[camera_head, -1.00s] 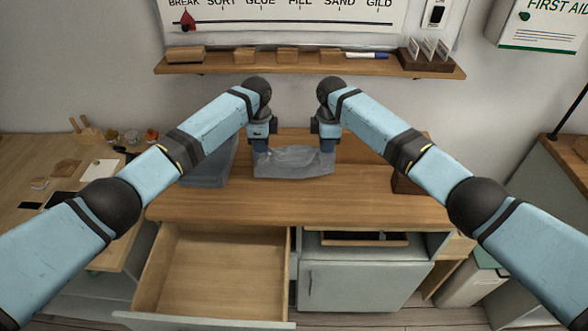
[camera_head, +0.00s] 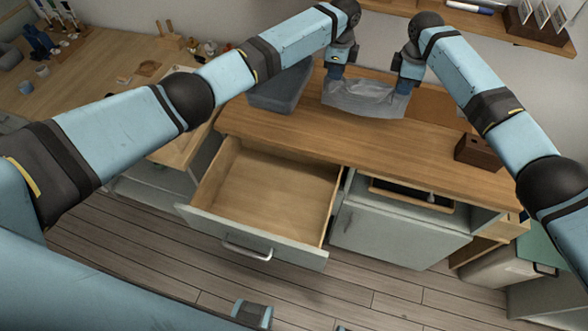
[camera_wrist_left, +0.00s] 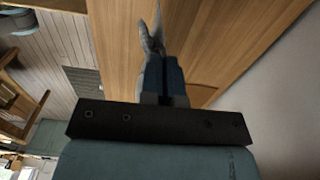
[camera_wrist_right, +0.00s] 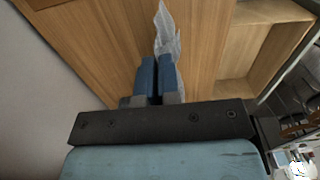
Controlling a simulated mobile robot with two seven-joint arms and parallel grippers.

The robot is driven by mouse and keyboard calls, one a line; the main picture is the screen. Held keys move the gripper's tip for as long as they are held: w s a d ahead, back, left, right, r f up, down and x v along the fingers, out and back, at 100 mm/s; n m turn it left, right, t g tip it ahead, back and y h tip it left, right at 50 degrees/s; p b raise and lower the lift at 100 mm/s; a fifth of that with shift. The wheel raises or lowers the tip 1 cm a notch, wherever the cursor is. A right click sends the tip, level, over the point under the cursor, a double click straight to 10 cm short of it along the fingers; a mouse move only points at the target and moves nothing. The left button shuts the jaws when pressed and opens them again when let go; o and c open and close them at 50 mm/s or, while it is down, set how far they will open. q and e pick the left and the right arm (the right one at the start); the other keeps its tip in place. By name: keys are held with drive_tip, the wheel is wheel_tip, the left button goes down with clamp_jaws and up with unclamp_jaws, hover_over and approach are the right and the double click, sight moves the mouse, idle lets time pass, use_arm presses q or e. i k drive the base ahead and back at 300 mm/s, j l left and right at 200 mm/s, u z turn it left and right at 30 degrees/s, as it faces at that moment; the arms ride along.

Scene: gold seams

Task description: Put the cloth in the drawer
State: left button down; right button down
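The grey cloth (camera_head: 364,99) hangs between my two grippers above the back of the wooden counter, its middle sagging a little. My left gripper (camera_head: 335,72) is shut on its left end, and the cloth shows beyond the fingers in the left wrist view (camera_wrist_left: 151,38). My right gripper (camera_head: 404,86) is shut on its right end, and the cloth also shows in the right wrist view (camera_wrist_right: 166,32). The drawer (camera_head: 268,190) below the counter's left part is pulled out and its inside is empty. Whether the cloth's lower edge touches the counter, I cannot tell.
A grey bin (camera_head: 280,88) stands on the counter left of the cloth. A dark wooden block (camera_head: 478,152) sits at the counter's right. A cabinet door (camera_head: 385,232) is shut right of the drawer. The counter (camera_head: 380,140) in front of the cloth is clear.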

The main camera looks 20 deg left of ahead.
sight(273, 201)
drive_tip(key=k+j, duration=0.2)
drive_tip(key=j, duration=0.2)
drive_tip(key=k+j, duration=0.2)
drive_tip(key=j, duration=0.15)
drive_tip(key=k+j, duration=0.15)
drive_tip(key=j, duration=0.25)
drive_tip(key=z, duration=0.05)
